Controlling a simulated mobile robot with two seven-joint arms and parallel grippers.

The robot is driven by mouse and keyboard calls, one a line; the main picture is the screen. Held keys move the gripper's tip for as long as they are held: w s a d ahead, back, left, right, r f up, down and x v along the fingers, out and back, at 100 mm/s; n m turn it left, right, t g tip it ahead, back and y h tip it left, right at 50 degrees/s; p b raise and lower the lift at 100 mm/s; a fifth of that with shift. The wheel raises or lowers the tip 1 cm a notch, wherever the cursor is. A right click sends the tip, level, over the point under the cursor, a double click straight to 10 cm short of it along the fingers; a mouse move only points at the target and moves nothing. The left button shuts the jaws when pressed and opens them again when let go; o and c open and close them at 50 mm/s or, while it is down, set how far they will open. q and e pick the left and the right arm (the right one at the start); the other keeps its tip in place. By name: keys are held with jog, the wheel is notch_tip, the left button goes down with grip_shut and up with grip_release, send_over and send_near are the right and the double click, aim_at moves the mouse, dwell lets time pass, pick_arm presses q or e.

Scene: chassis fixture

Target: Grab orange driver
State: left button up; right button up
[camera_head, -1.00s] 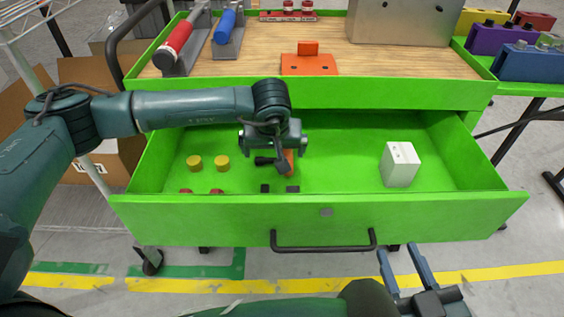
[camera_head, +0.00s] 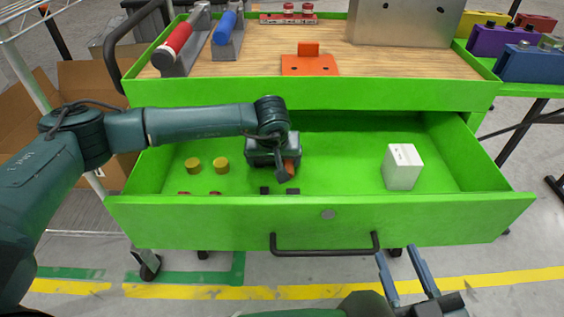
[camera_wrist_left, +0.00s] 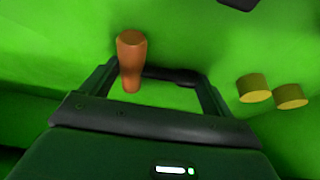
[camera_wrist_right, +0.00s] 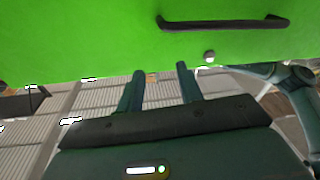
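The orange driver (camera_head: 291,169) is in the open green drawer, partly hidden by my left gripper (camera_head: 272,165) in the head view. In the left wrist view its orange handle (camera_wrist_left: 131,58) appears close to the left-hand finger, with a dark piece (camera_wrist_left: 172,76) across the gap beside it. I cannot tell whether that piece belongs to the driver. My left gripper (camera_wrist_left: 157,76) is open, low in the drawer at the driver. My right gripper (camera_head: 396,254) is open and empty outside the drawer, below its front; its spread fingers show in the right wrist view (camera_wrist_right: 160,80).
The green drawer (camera_head: 400,220) has raised walls and a black handle (camera_head: 325,250). Inside are yellow cylinders (camera_head: 193,165), small red and black pieces, and a white box (camera_head: 402,167). An orange block (camera_head: 309,66) stands on the wooden top. Drawer floor is free left of the box.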

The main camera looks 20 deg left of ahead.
pick_arm(q)
jog(key=c, duration=0.3)
